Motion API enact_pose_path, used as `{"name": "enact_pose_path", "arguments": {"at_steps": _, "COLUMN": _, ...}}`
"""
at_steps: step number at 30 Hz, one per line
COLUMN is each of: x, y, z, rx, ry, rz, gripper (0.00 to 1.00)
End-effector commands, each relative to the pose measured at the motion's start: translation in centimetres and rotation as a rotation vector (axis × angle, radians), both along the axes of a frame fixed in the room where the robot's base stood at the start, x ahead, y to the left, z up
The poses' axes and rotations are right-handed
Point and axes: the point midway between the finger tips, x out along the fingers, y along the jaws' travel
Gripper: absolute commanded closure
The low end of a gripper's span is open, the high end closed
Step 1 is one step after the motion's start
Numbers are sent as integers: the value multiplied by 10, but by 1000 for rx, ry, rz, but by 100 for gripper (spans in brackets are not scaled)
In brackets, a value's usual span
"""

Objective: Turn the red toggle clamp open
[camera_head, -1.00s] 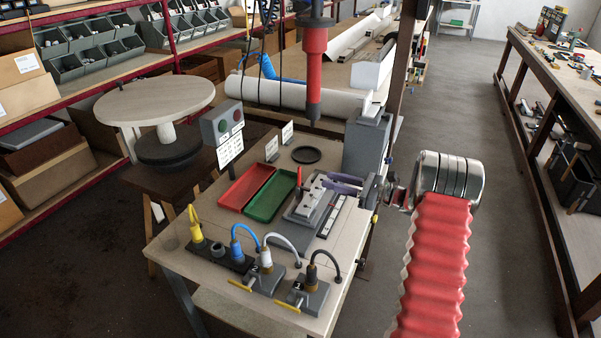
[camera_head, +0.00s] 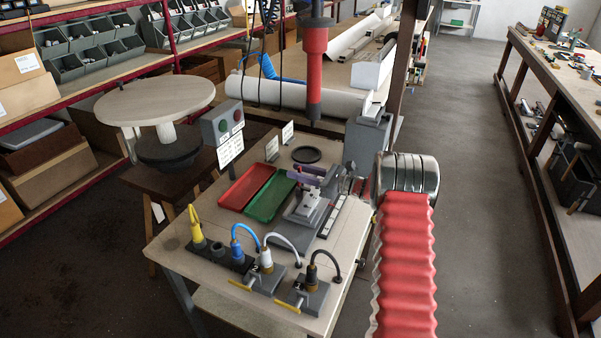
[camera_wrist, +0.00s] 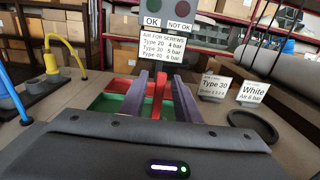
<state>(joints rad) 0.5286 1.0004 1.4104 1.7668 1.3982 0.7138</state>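The toggle clamp (camera_head: 306,207) sits on a grey base on the worktable, just right of the green tray. Its red handle is largely hidden by my gripper in the head view. My gripper (camera_head: 305,174) has purple fingers and is over the clamp. In the wrist view my gripper (camera_wrist: 149,92) shows its two fingers with a narrow gap between them. A red strip (camera_wrist: 154,100) shows in that gap, in line with the handle; I cannot tell whether the fingers touch it.
A red tray (camera_head: 243,188) and a green tray (camera_head: 270,196) lie left of the clamp. Several cables and plugs with yellow levers (camera_head: 243,286) stand at the front. A button box (camera_head: 222,122) and a black ring (camera_head: 306,154) are behind. A red tool (camera_head: 314,70) hangs above.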

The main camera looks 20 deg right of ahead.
Motion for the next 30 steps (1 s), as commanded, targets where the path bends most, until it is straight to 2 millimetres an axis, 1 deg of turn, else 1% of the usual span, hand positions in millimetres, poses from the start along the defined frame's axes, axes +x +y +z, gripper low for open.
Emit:
{"name": "enact_pose_path", "arguments": {"at_steps": 6, "x": 0, "y": 0, "z": 0, "rx": 0, "ry": 0, "rz": 0, "gripper": 70}}
{"name": "enact_pose_path", "arguments": {"at_steps": 7, "x": 0, "y": 0, "z": 0, "rx": 0, "ry": 0, "rz": 0, "gripper": 72}}
{"name": "enact_pose_path", "arguments": {"at_steps": 19, "x": 0, "y": 0, "z": 0, "rx": 0, "ry": 0, "rz": -1, "gripper": 100}}
{"name": "enact_pose_path", "arguments": {"at_steps": 30, "x": 0, "y": -1, "z": 0, "rx": 0, "ry": 0, "rz": -1, "gripper": 100}}
